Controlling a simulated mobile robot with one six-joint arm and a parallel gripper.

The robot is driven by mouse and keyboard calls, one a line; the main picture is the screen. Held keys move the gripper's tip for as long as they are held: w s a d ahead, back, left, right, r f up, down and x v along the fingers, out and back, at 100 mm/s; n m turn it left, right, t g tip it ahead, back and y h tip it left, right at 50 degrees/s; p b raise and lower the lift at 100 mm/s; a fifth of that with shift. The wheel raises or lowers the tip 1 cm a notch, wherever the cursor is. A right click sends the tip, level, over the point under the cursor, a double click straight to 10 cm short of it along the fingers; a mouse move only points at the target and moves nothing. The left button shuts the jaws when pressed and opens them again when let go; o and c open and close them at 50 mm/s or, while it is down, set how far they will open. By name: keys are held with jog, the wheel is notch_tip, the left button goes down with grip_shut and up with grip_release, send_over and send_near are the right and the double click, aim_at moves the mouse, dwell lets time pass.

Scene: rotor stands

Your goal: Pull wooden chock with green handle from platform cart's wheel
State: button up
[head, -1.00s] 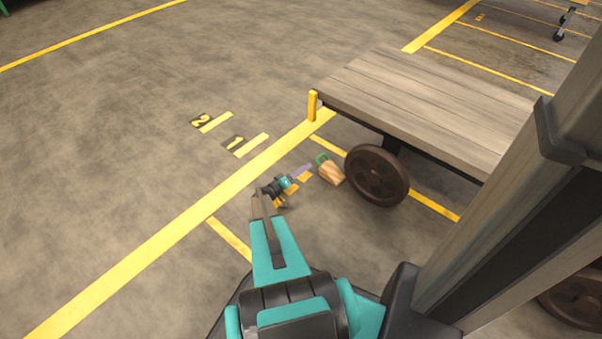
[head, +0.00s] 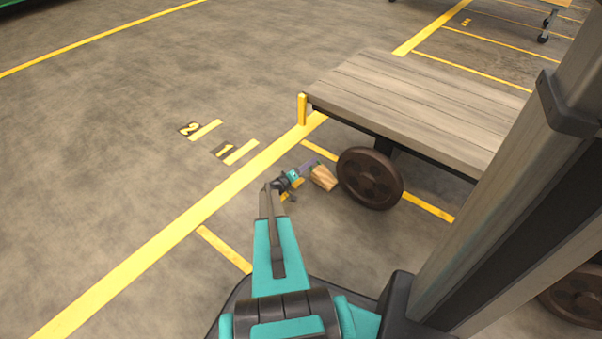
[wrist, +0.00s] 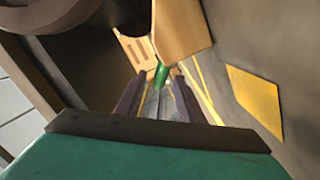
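The wooden chock (head: 323,178) with its green handle (wrist: 162,75) sits on the floor at the left side of the platform cart's dark wheel (head: 370,178). In the head view the chock appears close against the wheel; I cannot tell whether they touch. My gripper (head: 308,168) is at the chock's handle side, low over the floor. In the wrist view my gripper (wrist: 160,82) has its two fingers apart, with the green handle between or just beyond the tips. The chock's wooden body (wrist: 183,30) rises beyond it. In the head view the fingers mostly hide the handle.
The platform cart (head: 420,105) has a plank deck overhanging the wheel, with a yellow post (head: 302,109) at its near-left corner. Yellow lines (head: 185,225) mark the floor. Open floor lies to the left. Another wheeled thing (head: 545,28) stands far at the upper right.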

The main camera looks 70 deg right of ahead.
jog(key=shift+b+x, duration=0.75)
jog(key=shift+x, duration=1.4)
grip_shut()
